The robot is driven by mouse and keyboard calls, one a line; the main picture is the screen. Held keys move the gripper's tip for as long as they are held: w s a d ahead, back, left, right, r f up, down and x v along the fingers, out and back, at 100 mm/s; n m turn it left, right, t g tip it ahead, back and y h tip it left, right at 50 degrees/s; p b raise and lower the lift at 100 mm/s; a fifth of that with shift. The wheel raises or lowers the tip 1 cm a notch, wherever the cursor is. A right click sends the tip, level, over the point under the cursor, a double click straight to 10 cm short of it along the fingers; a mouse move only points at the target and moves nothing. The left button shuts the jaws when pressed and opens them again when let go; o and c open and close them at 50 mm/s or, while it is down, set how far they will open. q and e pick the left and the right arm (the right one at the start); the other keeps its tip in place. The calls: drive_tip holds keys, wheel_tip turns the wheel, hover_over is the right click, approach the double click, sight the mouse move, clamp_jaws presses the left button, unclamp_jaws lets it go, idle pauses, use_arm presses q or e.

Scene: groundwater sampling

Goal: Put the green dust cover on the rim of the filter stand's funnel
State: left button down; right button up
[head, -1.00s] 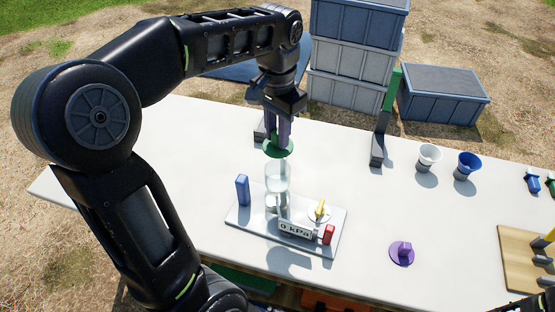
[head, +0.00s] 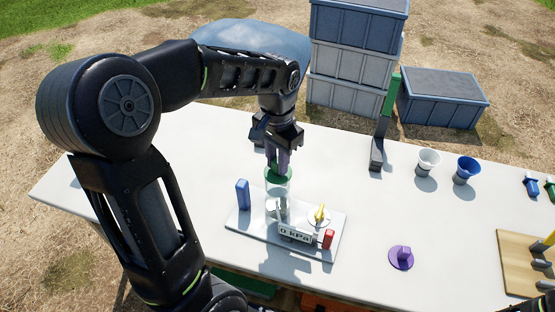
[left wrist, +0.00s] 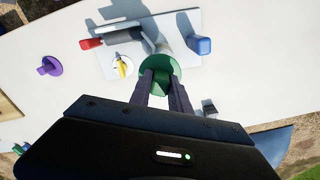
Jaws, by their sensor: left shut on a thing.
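My left gripper (head: 278,165) points down and is shut on the green dust cover (head: 278,177). The cover is at the top of the filter stand's clear funnel (head: 279,192). I cannot tell whether it touches the rim or hovers just above it. In the left wrist view the round green cover (left wrist: 160,75) sits between the fingertips (left wrist: 163,82), over the funnel. The filter stand (head: 246,222) is a pale plate with a blue post, a yellow-handled valve, a red part and a gauge reading 0 kPa. My right gripper is not in view.
A white cup (head: 428,160), a blue cup (head: 467,167) and a purple knob-like piece (head: 401,256) stand to the right on the white table (head: 370,215). A green-topped upright (head: 386,110) stands behind. Grey crates (head: 355,65) are beyond the table.

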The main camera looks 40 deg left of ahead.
use_arm(q)
drive_tip(key=shift+f, duration=0.2)
drive_tip(key=c, duration=1.2)
unclamp_jaws()
drive_tip(key=shift+r, duration=0.15)
wheel_tip(320, 180, up, 12)
